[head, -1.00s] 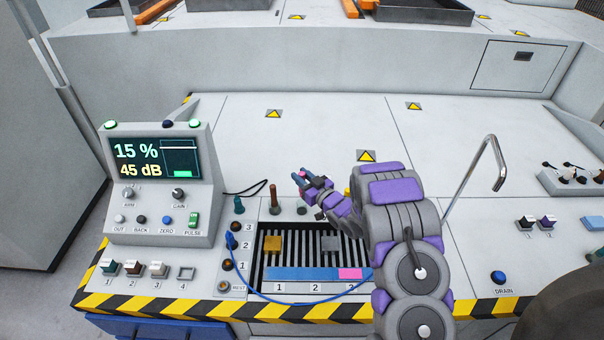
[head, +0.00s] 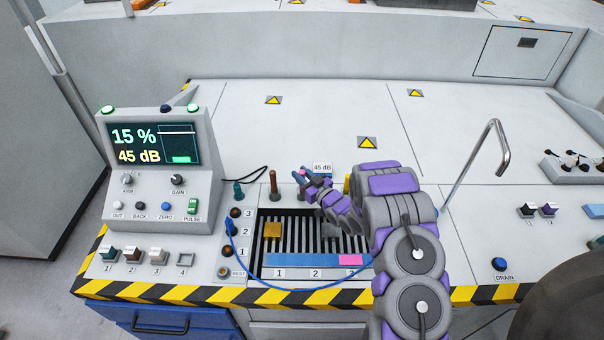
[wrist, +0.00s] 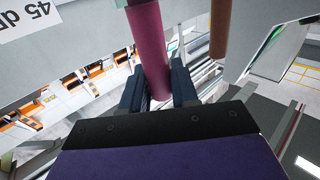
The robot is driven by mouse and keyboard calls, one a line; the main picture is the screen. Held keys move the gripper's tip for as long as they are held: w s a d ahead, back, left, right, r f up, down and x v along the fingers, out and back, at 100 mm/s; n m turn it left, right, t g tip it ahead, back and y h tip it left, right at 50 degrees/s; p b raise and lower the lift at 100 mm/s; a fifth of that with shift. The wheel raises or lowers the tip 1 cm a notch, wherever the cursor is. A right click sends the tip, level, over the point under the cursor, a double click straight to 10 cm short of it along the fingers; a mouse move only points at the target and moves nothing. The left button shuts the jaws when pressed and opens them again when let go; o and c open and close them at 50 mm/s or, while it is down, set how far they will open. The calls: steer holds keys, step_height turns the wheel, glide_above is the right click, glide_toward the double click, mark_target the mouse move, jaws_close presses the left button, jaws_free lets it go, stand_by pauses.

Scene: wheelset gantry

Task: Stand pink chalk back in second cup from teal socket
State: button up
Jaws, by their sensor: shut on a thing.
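My gripper (head: 308,179) is at the back edge of the slatted bay in the head view, and is shut on the pink chalk. In the wrist view the pink chalk (wrist: 149,45) stands long and nearly upright between the dark jaws (wrist: 158,85), its lower end between them. A teal piece (head: 238,190) stands at the left end of the row, with a brown stick (head: 274,183) to its right. The brown stick also shows in the wrist view (wrist: 219,30), right of the chalk and apart from it. I cannot make out the cup under my gripper.
A yellow stick (head: 347,183) stands right of my gripper, close to my arm. A small 45 dB tag (head: 322,167) shows behind it. The panel behind is clear.

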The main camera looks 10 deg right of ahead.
steer(key=o, duration=1)
steer(key=p+v, duration=0.2)
steer(key=v, duration=1.5)
steer(key=shift+s+p, duration=0.2)
steer(key=shift+p, duration=0.1)
steer(key=shift+f, duration=0.15)
steer(key=shift+w+d, duration=0.1)
